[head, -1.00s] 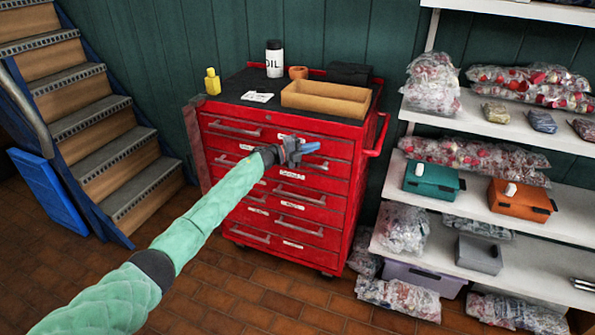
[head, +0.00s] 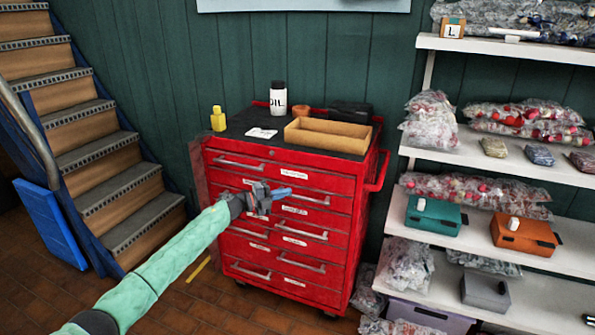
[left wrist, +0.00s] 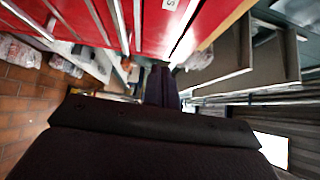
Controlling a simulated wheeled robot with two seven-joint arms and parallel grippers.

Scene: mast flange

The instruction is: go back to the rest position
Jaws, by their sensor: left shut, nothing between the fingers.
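My left gripper (head: 268,197) is in front of the red tool cabinet (head: 345,170), over its drawer fronts in the head view. Its fingers are shut with nothing between them. In the left wrist view the dark fingers (left wrist: 161,88) show close together, with the red drawer fronts above them. Whether the gripper touches the cabinet cannot be told. My left arm, in a green sleeve, comes in from the lower left. My right gripper is not in view.
On the cabinet top stand a yellow bottle (head: 218,119), an oil bottle (head: 278,99) and an open wooden tray (head: 327,134). Stairs (head: 100,140) rise at left, with a blue panel (head: 50,224) beside them. Shelves (head: 480,152) with bags and boxes stand at right. Brick floor shows at lower left.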

